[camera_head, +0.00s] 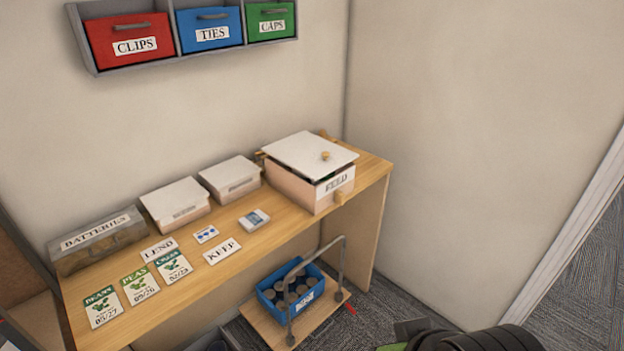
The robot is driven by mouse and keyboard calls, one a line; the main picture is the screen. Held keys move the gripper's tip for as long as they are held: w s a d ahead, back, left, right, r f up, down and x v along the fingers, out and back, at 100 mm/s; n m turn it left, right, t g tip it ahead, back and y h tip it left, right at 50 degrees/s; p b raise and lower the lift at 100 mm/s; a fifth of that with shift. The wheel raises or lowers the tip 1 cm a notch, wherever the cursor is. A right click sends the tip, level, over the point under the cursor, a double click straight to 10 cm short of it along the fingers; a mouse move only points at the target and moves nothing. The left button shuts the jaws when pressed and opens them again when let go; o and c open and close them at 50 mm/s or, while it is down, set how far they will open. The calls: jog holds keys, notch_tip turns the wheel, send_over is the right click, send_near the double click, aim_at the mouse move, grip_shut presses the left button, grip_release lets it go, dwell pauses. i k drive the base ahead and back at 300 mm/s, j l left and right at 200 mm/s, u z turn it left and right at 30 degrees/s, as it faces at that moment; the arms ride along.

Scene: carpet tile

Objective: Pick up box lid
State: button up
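A box labelled FEED (312,188) stands at the right end of a wooden shelf table. Its flat white lid (300,155) lies on top, with a small wooden knob (325,156) towards the front right. A dark gap shows under the lid's front edge, so it seems to sit slightly raised or askew. Two smaller boxes, a left one (182,213) and a right one (236,187), have white lids (175,191) (229,170). My gripper is not recognisable in this view.
A BATTERIES box (97,240), seed packets (141,286) and cards (222,251) lie on the table (205,290). CLIPS (131,41), TIES (210,27) and CAPS (270,21) drawers hang above. A low trolley (325,311) carries a blue crate (290,290). A dark ribbed object (480,339) is at bottom right.

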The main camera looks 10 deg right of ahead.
aim_at(313, 156)
jog(key=i+l+u, duration=0.2)
jog(key=u, duration=0.25)
jog(key=i+l+u, duration=0.3)
jog(key=u, duration=0.15)
jog(key=i+l+u, duration=0.15)
jog(key=l+u, duration=0.25)
jog(key=i+l+u, duration=0.1)
jog(key=l+u, duration=0.8)
jog(key=i+j, duration=0.05)
jog(key=j, duration=0.05)
